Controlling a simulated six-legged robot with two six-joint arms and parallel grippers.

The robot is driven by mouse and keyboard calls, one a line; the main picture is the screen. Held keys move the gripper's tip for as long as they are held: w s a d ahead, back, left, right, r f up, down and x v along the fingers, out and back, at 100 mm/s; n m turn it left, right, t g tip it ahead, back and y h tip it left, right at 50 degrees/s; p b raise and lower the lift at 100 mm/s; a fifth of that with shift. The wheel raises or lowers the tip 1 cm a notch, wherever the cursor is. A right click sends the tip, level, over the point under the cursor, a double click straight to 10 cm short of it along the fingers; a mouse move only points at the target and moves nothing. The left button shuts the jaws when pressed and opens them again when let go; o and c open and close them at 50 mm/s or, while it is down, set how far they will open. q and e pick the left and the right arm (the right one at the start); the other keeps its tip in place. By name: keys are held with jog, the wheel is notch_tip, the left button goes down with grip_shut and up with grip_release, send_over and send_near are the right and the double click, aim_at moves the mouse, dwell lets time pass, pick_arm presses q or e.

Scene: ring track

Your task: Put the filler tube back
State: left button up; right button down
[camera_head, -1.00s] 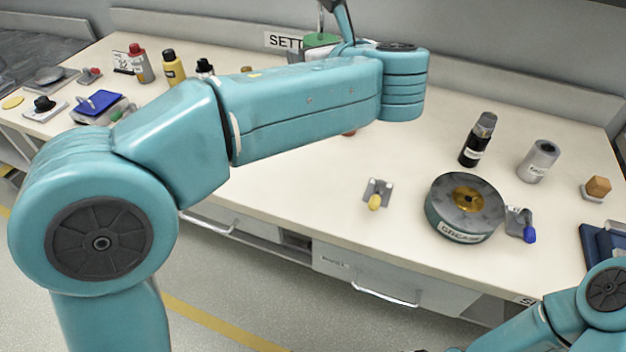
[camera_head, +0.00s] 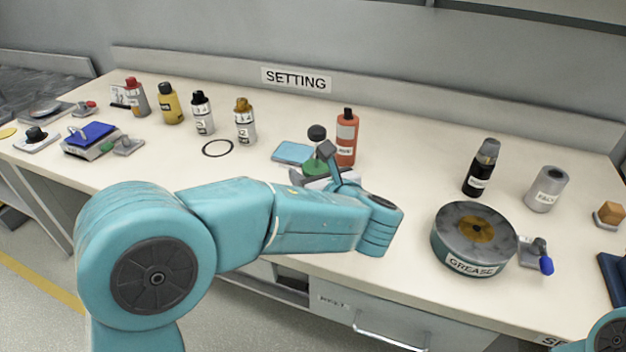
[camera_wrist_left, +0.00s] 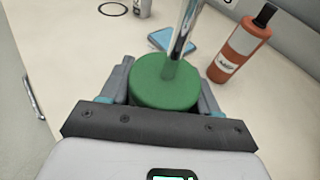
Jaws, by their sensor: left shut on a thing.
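My left gripper (camera_head: 322,172) is over the middle of the bench, partly hidden by its own wrist. It is shut on a green cylinder (camera_head: 314,168), which also shows between the fingers in the left wrist view (camera_wrist_left: 166,82). A shiny metal tube (camera_wrist_left: 185,30) stands up from the green cylinder; I take this piece to be the filler tube. Its far end is out of the wrist view. In the head view, a dark cap-like part (camera_head: 317,133) shows just above the green. I cannot tell whether the piece touches the bench. My right gripper is out of view.
An orange bottle (camera_head: 346,140) and a blue pad (camera_head: 292,153) are close to the gripper. Several small bottles and a black ring (camera_head: 217,148) are at left. A grease tin (camera_head: 474,238), a dark bottle (camera_head: 481,170) and a grey cylinder (camera_head: 547,190) are at right.

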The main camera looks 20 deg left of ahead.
pick_arm(q)
jog(key=shift+f, duration=0.1)
jog(key=shift+f, duration=0.1)
jog(key=shift+f, duration=0.15)
jog(key=o, duration=1.3)
jog(key=shift+o, duration=0.2)
jog(key=shift+r, duration=0.3)
jog(key=p+v, duration=0.1)
jog(key=v, duration=1.1)
jog(key=shift+p, duration=0.35)
